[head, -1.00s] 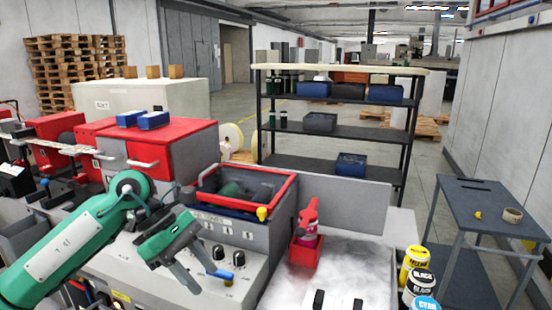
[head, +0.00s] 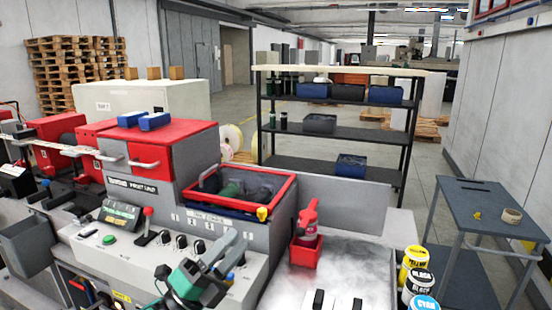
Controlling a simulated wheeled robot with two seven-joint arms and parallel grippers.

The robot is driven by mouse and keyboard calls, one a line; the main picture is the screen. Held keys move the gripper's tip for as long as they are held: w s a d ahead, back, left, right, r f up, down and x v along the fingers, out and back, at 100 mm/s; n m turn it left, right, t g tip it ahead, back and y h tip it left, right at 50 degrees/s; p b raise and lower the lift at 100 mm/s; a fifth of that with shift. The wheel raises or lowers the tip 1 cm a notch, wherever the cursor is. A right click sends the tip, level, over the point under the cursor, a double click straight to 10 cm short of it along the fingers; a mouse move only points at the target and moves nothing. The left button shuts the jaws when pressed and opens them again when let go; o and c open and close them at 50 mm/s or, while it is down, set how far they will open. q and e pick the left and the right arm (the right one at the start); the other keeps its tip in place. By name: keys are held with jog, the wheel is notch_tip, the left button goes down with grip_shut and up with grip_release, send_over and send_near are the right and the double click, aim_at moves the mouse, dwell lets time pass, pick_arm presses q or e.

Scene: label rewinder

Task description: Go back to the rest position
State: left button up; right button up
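My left gripper (head: 232,250) is low in the head view, in front of the grey control panel (head: 135,262) of the print unit. Its green body is near the bottom edge and its two grey fingers point up and to the right. The fingers are apart with nothing between them. Most of my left arm is out of the picture below.
A red-rimmed tray (head: 291,188) stands behind the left gripper. A red bottle (head: 309,218) sits in a red holder (head: 306,254) on the metal table (head: 345,258). Ink cans (head: 415,258) stand at its right. A side table (head: 490,200) is further right.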

pick_arm(q)
jog(key=s+a+f+n+y, duration=0.2)
jog(key=a+f+n+y, duration=0.4)
jog(key=f+n+y, duration=0.45)
jog(key=s+a+f+n+y, duration=0.1)
jog(key=a+f+n+y, duration=0.6)
jog(key=f+n, duration=0.55)
jog(key=s+a+f+n+g+y, duration=0.1)
jog(key=s+f+n+g, duration=0.2)
jog(key=s+f+g, duration=0.6)
jog(key=s+a+f+n+g+y, duration=0.1)
jog(key=s+f+n+g, duration=0.2)
jog(key=s+f, duration=0.75)
jog(key=s+f+g, duration=0.1)
jog(key=s+f, duration=0.2)
jog(key=f, duration=2.2)
jog(key=s+a+f+g, duration=0.1)
jog(key=s+a+f, duration=0.2)
jog(key=s+f, duration=1.7)
jog(key=shift+f+g, duration=0.4)
jog(key=shift+f, duration=0.15)
